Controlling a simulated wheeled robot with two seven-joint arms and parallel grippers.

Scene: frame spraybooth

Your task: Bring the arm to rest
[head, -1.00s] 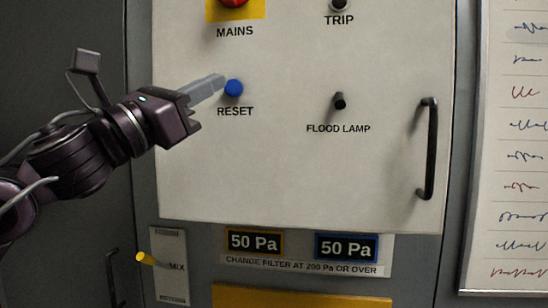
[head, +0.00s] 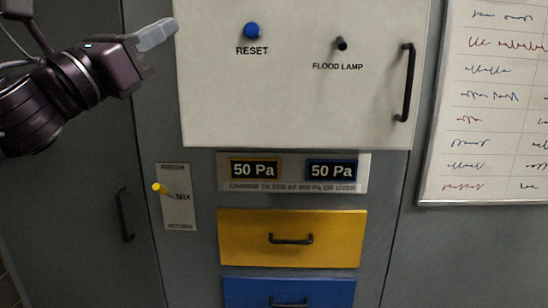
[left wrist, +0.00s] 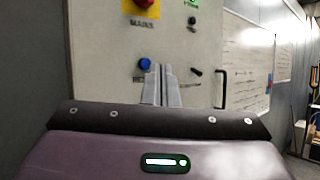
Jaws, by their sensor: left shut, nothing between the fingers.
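My left gripper (head: 157,36) is at the upper left of the head view, shut and empty. Its fingertips are left of the blue RESET button (head: 251,30) and apart from it, near the left edge of the white panel (head: 300,105). In the left wrist view the shut fingers (left wrist: 161,85) point toward the panel. The RESET button also shows there (left wrist: 144,64), just left of the fingertips. My right gripper is in neither view.
The panel has a FLOOD LAMP switch (head: 342,43) and a black handle (head: 407,82). Below are two 50 Pa displays (head: 255,170), a yellow MIX lever (head: 160,188), a yellow drawer (head: 240,238) and a blue drawer (head: 245,291). A whiteboard (head: 485,110) hangs at right.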

